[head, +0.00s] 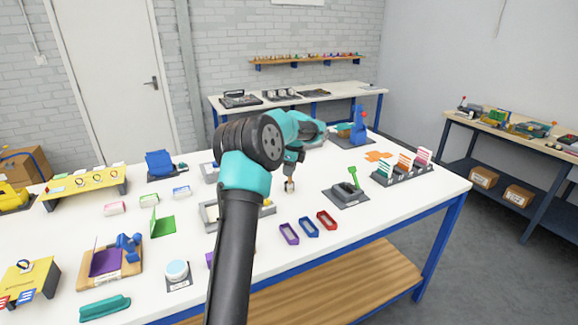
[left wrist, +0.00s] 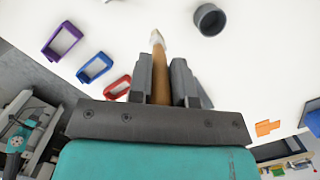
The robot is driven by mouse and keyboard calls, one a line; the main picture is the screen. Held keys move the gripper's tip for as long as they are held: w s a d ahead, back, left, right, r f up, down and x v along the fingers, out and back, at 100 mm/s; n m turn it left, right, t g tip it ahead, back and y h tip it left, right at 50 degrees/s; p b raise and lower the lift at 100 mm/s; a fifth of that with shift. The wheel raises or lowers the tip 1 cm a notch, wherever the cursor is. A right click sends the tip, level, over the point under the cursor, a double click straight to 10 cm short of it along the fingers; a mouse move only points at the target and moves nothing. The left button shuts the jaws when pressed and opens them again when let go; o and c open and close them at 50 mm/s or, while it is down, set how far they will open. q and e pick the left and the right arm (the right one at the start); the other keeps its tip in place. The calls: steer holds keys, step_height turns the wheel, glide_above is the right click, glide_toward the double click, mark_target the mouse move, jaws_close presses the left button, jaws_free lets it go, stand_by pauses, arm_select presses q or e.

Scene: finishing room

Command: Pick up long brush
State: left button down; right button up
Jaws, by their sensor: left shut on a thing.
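The long brush has a brown wooden handle (left wrist: 160,78) and a pale tip (left wrist: 157,39) in the left wrist view. My left gripper (left wrist: 161,82) is shut on its handle, with a dark finger on each side and the pale tip pointing away from me. In the head view my left gripper (head: 291,166) is over the middle of the white table, and the brush's lower end (head: 290,186) shows below it. The rest of the brush is hidden by the gripper there. My right gripper is in neither view.
A dark stand with a green piece (head: 353,178) and a rack of coloured cards (head: 402,167) stand to the right. A grey cup (left wrist: 210,20) is near the brush tip.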

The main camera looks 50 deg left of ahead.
arm_select(q)
steer(key=s+d, duration=0.5)
steer(key=shift+d+r, duration=0.35)
steer(key=shift+w, duration=0.1)
stand_by(0.6)
